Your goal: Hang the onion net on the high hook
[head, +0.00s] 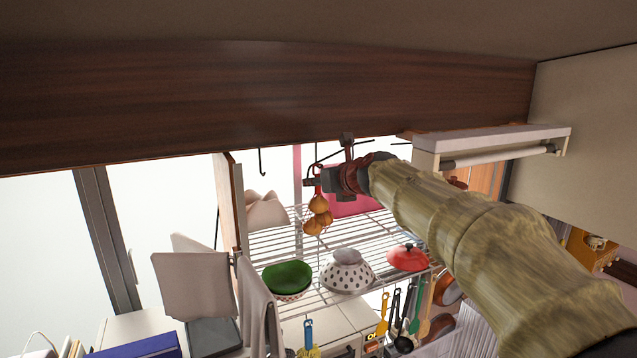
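The onion net (318,216), a cluster of orange-brown onions on a red string, hangs in the air in front of the wire dish rack. My gripper (313,184) reaches in from the right, its fingertips pointing left. It appears shut on the top of the net, with the onions hanging straight below; the fingertips are small and dark. A black hook (262,161) hangs from the dark wooden beam, to the left of my gripper and apart from the net. Other thin black hook-like wires (309,165) show just above and behind my gripper, partly hidden by it.
The wire rack (340,238) below holds a green bowl (287,277), a dotted colander (347,271) and a red lid (407,257). Grey cloths (190,286) hang at the left. The wooden beam (260,95) runs above. Several utensils hang under the rack.

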